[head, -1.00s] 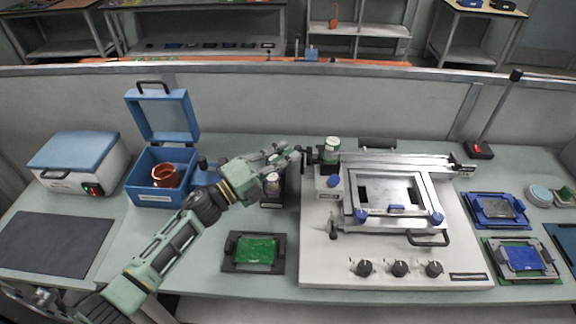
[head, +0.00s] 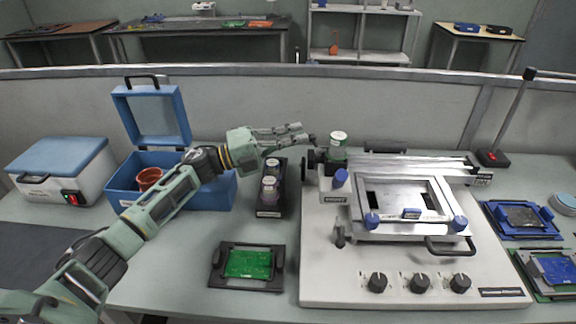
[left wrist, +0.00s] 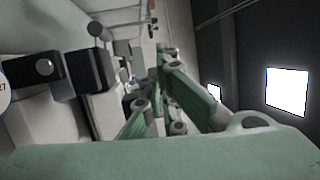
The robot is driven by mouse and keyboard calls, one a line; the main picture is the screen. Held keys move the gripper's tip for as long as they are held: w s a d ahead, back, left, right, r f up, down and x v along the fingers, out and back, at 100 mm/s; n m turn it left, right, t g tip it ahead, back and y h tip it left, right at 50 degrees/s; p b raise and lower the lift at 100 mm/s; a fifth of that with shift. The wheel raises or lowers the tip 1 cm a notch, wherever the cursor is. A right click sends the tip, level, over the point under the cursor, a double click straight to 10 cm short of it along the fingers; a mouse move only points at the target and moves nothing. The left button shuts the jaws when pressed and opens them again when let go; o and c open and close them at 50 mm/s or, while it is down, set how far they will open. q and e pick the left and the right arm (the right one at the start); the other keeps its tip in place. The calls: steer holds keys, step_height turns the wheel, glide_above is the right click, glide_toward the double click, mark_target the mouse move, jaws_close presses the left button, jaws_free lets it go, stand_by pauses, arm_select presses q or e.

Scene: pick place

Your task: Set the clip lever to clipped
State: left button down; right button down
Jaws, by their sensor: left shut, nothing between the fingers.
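The white stencil printer bench unit (head: 320,272) stands on the table with a metal frame (head: 402,216) on top. No part is clearly readable as the clip lever. A black fitting (head: 307,168) sticks out at the unit's back left, and a small upright lever-like post (head: 340,234) stands at its left front. My right gripper is out of view.
A two-jar black holder (head: 270,210) and a green board in a black fixture (head: 268,284) lie left of the unit. An open blue box (head: 222,192) stands behind my left arm. Blue fixtures (head: 518,232) lie at right.

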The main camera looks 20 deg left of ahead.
arm_select(q)
steer(key=v, duration=1.1)
steer(key=shift+s+a, duration=0.15)
steer(key=shift+a, duration=0.15)
